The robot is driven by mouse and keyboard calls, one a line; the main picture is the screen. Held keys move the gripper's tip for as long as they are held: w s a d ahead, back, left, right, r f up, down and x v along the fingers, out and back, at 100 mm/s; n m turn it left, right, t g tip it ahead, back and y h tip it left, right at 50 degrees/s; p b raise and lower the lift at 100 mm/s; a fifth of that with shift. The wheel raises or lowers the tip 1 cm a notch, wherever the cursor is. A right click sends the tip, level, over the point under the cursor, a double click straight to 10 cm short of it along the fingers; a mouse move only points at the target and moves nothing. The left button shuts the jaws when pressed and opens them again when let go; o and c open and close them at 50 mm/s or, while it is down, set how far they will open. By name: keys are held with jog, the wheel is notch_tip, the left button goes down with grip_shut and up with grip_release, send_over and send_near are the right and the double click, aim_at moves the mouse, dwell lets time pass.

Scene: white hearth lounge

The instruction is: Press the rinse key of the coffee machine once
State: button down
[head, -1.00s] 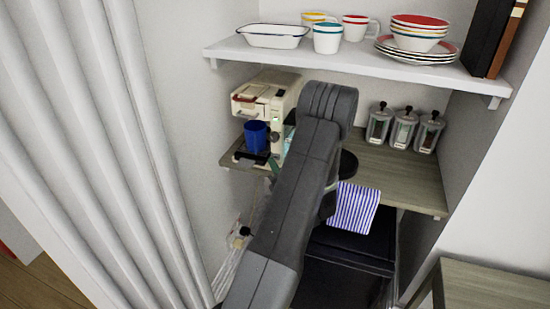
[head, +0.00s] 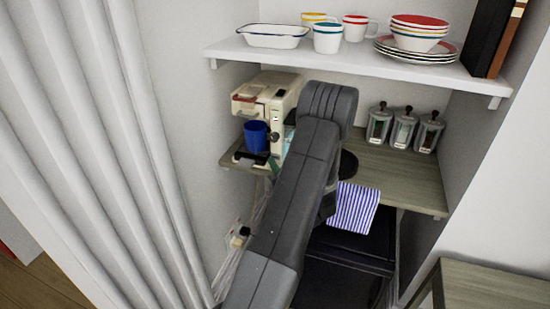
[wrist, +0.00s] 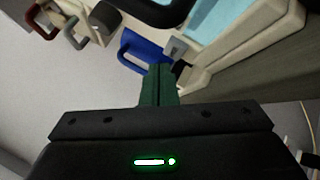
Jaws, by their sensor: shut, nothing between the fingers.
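The cream coffee machine (head: 283,90) stands on the left end of the wooden counter. Its front has a small red-and-white mark (head: 276,120) and a dark knob (head: 273,137); I cannot make out which part is the rinse key. A blue cup (head: 256,136) sits under the machine's spout, and it also shows in the wrist view (wrist: 143,55). In the wrist view my gripper (wrist: 158,72) is shut and empty, its green fingertips close to the cup and a small grey block (wrist: 177,47) on the machine. I cannot tell whether they touch.
A white shelf (head: 350,66) with bowls, mugs and plates hangs above the counter (head: 400,178). Several lidded jars (head: 403,130) stand at the back right. A striped cloth (head: 355,208) hangs over the counter's front. A pale wall and ribbed panels (head: 90,140) bound the left.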

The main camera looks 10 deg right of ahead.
jog(key=shift+w+d+r, duration=0.1)
jog(key=shift+w+d, duration=0.15)
jog(key=shift+w, duration=0.05)
jog(key=shift+w+d+r, duration=0.3)
jog(key=shift+w+r, duration=0.05)
jog(key=shift+r, duration=0.15)
dwell(1.5)
jog(key=shift+s+a+f+b, duration=0.1)
jog(key=shift+s+b, duration=0.05)
jog(key=shift+b, duration=0.25)
jog(key=shift+s+a+f+b, duration=0.25)
jog(key=shift+s+a, duration=0.45)
jog(key=shift+s, duration=0.3)
jog(key=shift+s+a+f+b, duration=0.25)
jog(key=shift+s+a, duration=0.4)
jog(key=shift+s, duration=0.3)
